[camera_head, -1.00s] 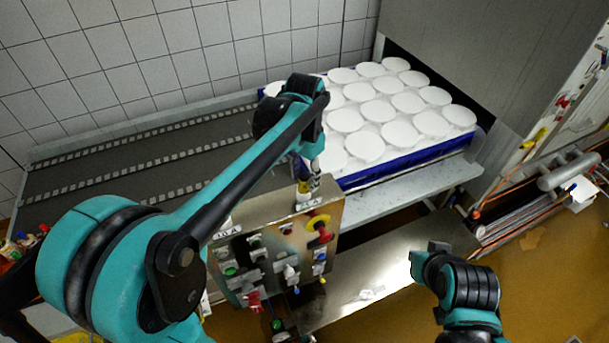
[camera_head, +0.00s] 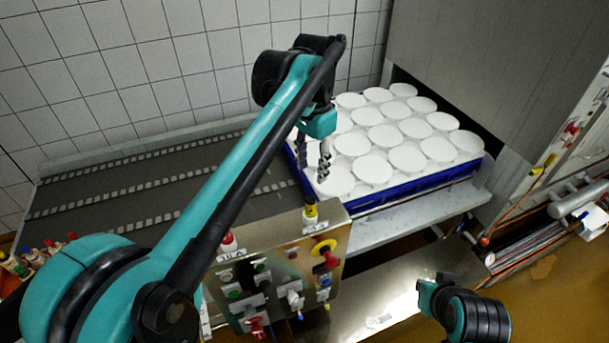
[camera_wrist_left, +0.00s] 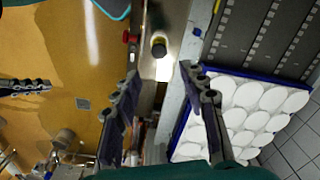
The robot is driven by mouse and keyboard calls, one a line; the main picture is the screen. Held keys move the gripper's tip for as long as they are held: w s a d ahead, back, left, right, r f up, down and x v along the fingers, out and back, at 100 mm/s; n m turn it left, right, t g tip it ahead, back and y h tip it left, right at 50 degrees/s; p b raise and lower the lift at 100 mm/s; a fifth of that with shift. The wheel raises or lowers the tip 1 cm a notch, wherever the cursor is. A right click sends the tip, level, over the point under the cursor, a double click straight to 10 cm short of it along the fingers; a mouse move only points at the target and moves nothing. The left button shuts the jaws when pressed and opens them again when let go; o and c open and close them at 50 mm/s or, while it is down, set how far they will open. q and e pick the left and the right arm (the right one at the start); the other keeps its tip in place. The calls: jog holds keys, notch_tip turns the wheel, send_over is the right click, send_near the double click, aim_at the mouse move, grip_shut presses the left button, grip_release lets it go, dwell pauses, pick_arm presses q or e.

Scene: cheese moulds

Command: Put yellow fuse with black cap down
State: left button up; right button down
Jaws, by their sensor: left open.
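The yellow fuse with the black cap (camera_head: 310,212) stands upright on the top of the control box (camera_head: 285,262), near its right back corner beside a label. In the left wrist view the fuse (camera_wrist_left: 159,46) shows from above, beyond the spread fingertips. My left gripper (camera_head: 324,172) is above the fuse, apart from it, open and empty. In the left wrist view its two fingers (camera_wrist_left: 160,72) are wide apart with nothing between them. My right arm is at the lower right in the head view. A dark gripper at the left edge of the wrist view (camera_wrist_left: 25,87) appears to be my right one.
A red-capped fuse (camera_head: 228,241) stands on the box's left part, by a "10 A" label. Behind is a blue tray (camera_head: 410,190) of white round moulds, with a dark conveyor (camera_head: 120,180) to its left. More coloured fuses (camera_head: 45,250) lie at far left.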

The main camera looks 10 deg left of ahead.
pick_arm(q)
jog(key=s+a+f+n+t, duration=0.3)
jog(key=s+f, duration=0.4)
jog(key=s, duration=0.1)
jog(key=s+a+f+n+t, duration=0.3)
jog(key=s+a+f+t, duration=0.1)
jog(key=s+f, duration=0.4)
jog(key=shift+a+n, duration=0.3)
jog(key=shift+w, duration=0.1)
jog(key=shift+f, duration=0.1)
